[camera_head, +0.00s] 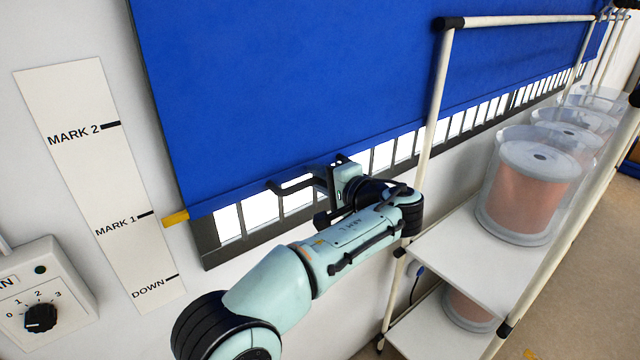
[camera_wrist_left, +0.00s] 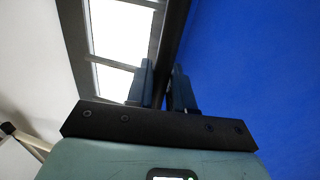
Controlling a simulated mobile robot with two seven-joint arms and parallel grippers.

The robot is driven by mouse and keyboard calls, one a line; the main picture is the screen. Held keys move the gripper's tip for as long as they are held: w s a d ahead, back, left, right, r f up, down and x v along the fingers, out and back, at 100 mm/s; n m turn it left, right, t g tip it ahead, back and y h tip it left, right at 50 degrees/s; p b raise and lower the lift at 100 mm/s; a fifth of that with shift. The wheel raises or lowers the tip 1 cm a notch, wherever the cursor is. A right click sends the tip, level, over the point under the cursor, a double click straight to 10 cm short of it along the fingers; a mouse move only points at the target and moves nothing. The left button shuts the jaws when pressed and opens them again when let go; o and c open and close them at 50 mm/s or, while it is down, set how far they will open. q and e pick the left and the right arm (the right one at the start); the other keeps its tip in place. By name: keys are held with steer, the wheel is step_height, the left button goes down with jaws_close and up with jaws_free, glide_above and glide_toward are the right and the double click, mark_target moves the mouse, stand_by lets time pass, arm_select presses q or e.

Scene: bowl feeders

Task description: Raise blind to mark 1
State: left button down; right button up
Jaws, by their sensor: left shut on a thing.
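The blue blind (camera_head: 300,80) covers most of the window, and a strip of window shows below its lower edge. A yellow pointer (camera_head: 176,217) at the blind's lower left corner is about level with the MARK 1 line (camera_head: 146,214) on the white scale (camera_head: 95,180). My left gripper (camera_head: 320,178) is at the blind's lower edge. In the left wrist view, its fingers (camera_wrist_left: 164,88) are shut on that edge, with the blind (camera_wrist_left: 250,70) to the right. The exact grip spot is partly hidden. My right gripper is out of view.
A pale-framed shelf (camera_head: 475,250) with clear tubs (camera_head: 535,185) stands close on the right of my left arm. A control box with a knob (camera_head: 40,318) is on the wall at lower left. The dark window frame (camera_head: 225,252) runs below the blind.

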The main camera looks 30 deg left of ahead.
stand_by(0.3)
arm_select(q)
steer(key=c, duration=1.2)
jaws_free()
steer(key=v, duration=1.3)
steer(key=shift+s+d+b, duration=0.1)
steer(key=shift+d+b, duration=0.15)
steer(key=shift+b, duration=0.15)
